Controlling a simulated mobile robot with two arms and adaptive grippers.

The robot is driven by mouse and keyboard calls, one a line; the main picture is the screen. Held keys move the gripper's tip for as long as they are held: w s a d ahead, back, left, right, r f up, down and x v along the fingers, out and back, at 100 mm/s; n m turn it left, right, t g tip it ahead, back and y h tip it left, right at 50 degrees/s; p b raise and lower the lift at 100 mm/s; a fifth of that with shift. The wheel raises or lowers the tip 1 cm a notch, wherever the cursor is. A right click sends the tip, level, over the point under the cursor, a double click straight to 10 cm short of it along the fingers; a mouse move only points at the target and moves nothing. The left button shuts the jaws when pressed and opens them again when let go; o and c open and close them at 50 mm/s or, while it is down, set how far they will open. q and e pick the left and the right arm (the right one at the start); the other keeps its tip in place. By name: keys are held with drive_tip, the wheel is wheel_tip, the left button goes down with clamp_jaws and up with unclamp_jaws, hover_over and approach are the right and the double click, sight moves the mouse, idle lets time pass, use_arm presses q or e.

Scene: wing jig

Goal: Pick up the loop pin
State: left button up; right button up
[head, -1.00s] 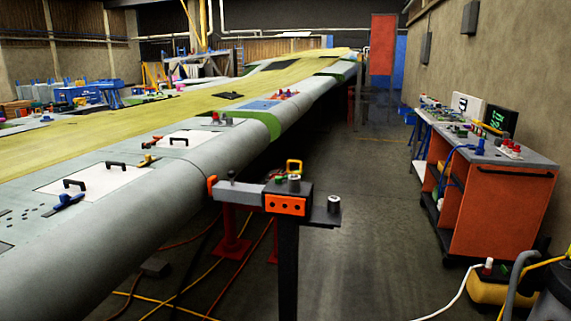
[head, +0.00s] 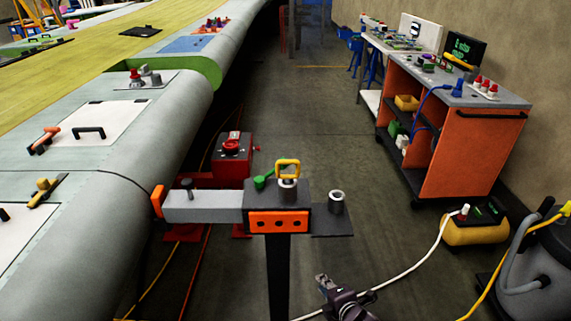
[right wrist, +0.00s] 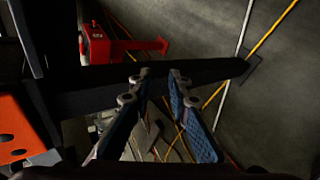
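The loop pin (head: 288,170) has a yellow loop handle and stands upright in a grey collar on top of the dark jig block (head: 262,196). My right gripper (head: 323,284) is low in the head view, below and to the right of the block, apart from the pin. In the right wrist view my right gripper (right wrist: 160,78) has its two blue-padded fingers apart with nothing between them. The pin does not show in that view. My left gripper is not in view.
A grey collar (head: 336,202) stands on the plate right of the block. A green-handled part (head: 264,179) lies beside the pin. The wing (head: 150,150) fills the left. An orange cart (head: 455,140) stands at right. Hoses cross the floor.

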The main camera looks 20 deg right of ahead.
drive_tip(key=w+a+r+n+t+p, duration=0.1)
drive_tip(key=r+n, duration=0.1)
drive_tip(key=r, duration=0.6)
drive_tip(key=w+a+r+n+t+y, duration=0.1)
drive_tip(key=w+r+n+t, duration=0.15)
drive_tip(key=r, duration=0.45)
drive_tip(key=a+r+n+t+p, duration=0.1)
drive_tip(key=a+r+n, duration=0.15)
drive_tip(key=r, duration=0.55)
drive_tip(key=n+t+y, duration=0.2)
drive_tip(key=n+y, duration=0.2)
drive_tip(key=n, duration=0.9)
approach(278, 172)
drive_tip(key=w, duration=0.3)
drive_tip(key=shift+y, duration=0.4)
drive_tip(key=p+x, duration=0.3)
drive_tip(key=x, duration=0.4)
drive_tip(key=shift+a, duration=0.1)
drive_tip(key=shift+w+a, duration=0.1)
drive_tip(key=shift+w, duration=0.25)
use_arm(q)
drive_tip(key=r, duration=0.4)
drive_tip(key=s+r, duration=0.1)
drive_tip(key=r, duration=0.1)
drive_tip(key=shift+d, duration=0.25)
use_arm(e)
drive_tip(key=shift+f, duration=0.1)
clamp_jaws()
